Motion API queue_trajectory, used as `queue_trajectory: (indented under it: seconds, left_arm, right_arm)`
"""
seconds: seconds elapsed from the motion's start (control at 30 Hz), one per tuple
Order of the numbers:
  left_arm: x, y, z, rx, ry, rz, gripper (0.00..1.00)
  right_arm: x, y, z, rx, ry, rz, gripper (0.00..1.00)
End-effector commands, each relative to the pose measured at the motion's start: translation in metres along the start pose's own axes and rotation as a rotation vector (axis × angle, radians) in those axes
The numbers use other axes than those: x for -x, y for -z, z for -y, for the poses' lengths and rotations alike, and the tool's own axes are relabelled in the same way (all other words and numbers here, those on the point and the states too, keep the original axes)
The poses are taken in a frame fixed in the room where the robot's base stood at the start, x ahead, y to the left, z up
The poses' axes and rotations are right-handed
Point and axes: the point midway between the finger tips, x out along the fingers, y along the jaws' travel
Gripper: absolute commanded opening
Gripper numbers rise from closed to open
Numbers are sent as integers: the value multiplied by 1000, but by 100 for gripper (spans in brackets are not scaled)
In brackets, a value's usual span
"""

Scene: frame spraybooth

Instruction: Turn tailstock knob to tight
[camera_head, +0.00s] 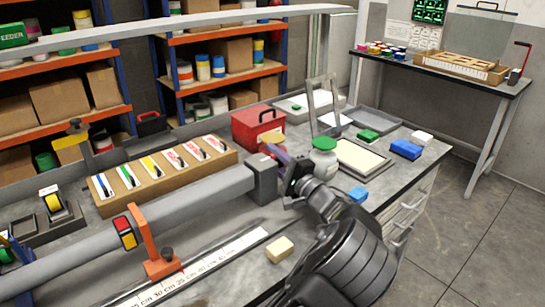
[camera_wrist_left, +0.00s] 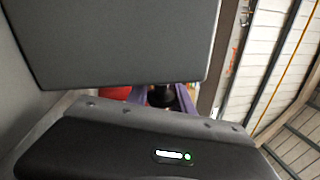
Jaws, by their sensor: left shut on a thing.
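A grey block (camera_head: 262,182), which looks like the tailstock, stands at the right end of a long grey beam (camera_head: 190,198) across the bench. In the left wrist view, the purple fingers (camera_wrist_left: 164,97) are closed around a dark round knob (camera_wrist_left: 161,95). A large grey face (camera_wrist_left: 115,40) fills the upper part of that view close to the gripper. The knob is hidden in the head view, and no tight mark can be read. My right gripper is not in view.
A red box (camera_head: 258,128) and a white jar with a green lid (camera_head: 323,158) stand close to the gripper. An orange stand (camera_head: 160,262) rises by the beam.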

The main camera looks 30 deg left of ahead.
Motion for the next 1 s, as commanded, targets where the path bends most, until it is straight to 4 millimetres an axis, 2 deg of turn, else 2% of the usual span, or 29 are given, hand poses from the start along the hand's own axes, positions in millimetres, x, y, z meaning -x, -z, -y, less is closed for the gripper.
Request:
queue_trajectory:
  seconds: [0.37,1.0]
  left_arm:
    - [0,0,0,2,-106,-22,0]
    - [4,2,-12,3,-531,-114,0]
  right_arm:
    - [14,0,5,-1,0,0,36]
    - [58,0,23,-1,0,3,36]
